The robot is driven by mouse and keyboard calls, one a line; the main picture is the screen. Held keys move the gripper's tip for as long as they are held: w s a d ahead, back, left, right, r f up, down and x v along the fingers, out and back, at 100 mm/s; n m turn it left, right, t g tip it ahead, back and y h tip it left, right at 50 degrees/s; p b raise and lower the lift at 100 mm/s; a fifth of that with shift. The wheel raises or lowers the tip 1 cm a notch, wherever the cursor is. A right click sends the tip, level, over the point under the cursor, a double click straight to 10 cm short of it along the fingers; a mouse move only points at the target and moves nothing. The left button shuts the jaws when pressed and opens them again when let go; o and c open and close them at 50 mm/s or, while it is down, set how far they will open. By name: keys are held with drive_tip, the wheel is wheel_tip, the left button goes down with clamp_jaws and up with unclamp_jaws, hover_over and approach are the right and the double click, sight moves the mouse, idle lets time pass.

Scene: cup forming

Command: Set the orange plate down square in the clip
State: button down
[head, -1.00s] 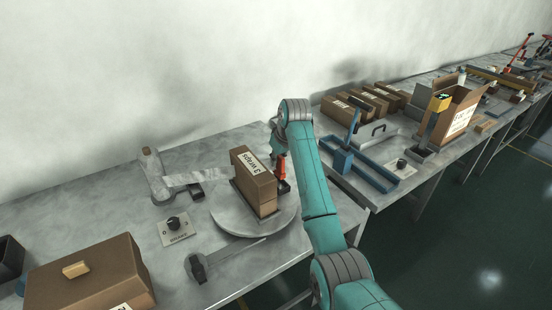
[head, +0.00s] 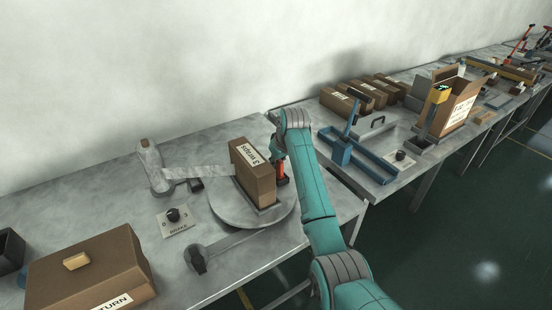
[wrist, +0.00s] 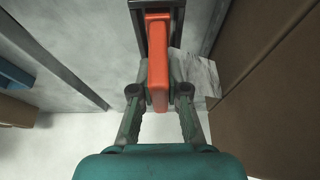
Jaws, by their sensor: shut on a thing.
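The orange plate (wrist: 157,65) is gripped between the two fingers of my gripper (wrist: 158,90) in the wrist view. It also shows as a small upright orange piece in the head view (head: 282,169). The dark clip (wrist: 137,20) lies at the far end of the plate, with its rails on both sides of it. In the head view the clip (head: 285,183) sits low beside the box, under the plate. My gripper is partly hidden by my arm there. I cannot tell whether the plate touches the clip's bottom.
A brown box (head: 257,185) stands on a round turntable (head: 225,207), close beside my gripper. A film strip (head: 215,170) runs to it from a roll (head: 152,168). A brake knob (head: 174,215) and a larger box (head: 100,275) are at left; a blue tray (head: 365,160) is at right.

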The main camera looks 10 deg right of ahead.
drive_tip(key=shift+f, duration=0.25)
drive_tip(key=shift+f, duration=0.1)
idle(0.4)
drive_tip(key=c, duration=1.1)
unclamp_jaws()
drive_tip(key=v, duration=1.2)
